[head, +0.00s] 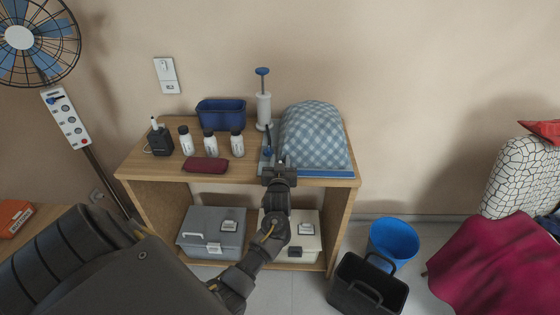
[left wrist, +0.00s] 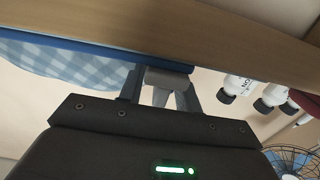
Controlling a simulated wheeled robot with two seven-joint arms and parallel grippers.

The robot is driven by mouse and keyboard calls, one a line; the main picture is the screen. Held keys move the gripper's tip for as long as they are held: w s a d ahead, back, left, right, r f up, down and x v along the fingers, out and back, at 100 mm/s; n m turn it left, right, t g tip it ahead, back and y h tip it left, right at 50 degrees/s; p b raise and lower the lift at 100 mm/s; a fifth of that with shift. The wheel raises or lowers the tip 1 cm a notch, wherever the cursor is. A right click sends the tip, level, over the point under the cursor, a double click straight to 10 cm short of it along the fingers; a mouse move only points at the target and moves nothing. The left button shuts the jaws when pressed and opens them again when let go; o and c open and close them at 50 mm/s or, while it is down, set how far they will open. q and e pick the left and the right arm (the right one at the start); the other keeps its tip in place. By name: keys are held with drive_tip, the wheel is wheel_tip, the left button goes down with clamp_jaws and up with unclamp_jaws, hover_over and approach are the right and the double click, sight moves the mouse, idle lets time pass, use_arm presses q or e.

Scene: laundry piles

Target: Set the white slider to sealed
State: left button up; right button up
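A blue-checkered bag (head: 312,138) lies puffed up on the right of the wooden table. A blue strip (head: 328,173) runs along its front edge; the strip also shows in the left wrist view (left wrist: 92,50). My left gripper (head: 281,168) is at the strip's left part, by the table's front edge. In the left wrist view a pale grey block (left wrist: 168,78) sits between the fingers of this gripper (left wrist: 166,92). It may be the white slider; I cannot tell whether the fingers press on it. The head view hides the slider, and no sealed mark is readable. My right gripper is not in view.
A white hand pump (head: 264,109) stands behind the gripper. A blue bin (head: 221,115), several white bottles (head: 210,144) and a dark red pouch (head: 205,165) are to the left. Two cases (head: 212,231) (head: 306,234) are on the lower shelf. A blue bucket (head: 393,240) stands right.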

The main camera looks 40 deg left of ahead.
use_arm(q)
clamp_jaws()
idle(0.3)
drive_tip(key=shift+w, duration=0.1)
